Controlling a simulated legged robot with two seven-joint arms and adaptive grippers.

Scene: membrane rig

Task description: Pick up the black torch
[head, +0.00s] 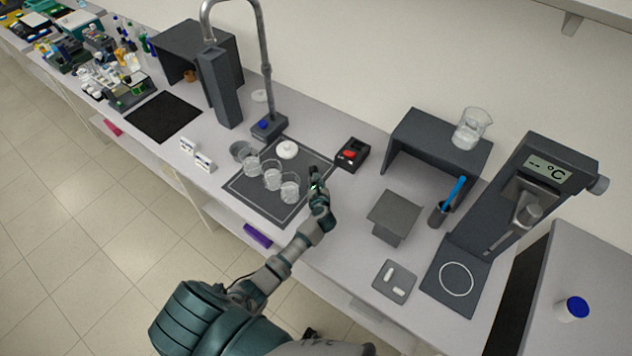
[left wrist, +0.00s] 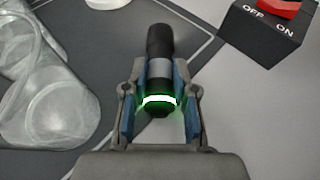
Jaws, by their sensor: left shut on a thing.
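The black torch (left wrist: 160,46) has a grey band and a glowing green ring near its lower end. In the left wrist view it lies between the two blue-padded fingers of my left gripper (left wrist: 156,103), which is shut on it. In the head view my left gripper (head: 316,182) is over the right edge of the dark mat, and the torch is small and mostly hidden by the fingers there. I cannot tell whether the torch touches the mat. My right gripper is not in view.
Glass beakers (head: 272,179) stand on the dark mat (head: 245,195) left of my gripper. A black switch box with a red rocker (head: 352,154) is close behind. A grey block (head: 393,215) and a temperature stand (head: 538,185) are to the right. Bare bench lies between mat and block.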

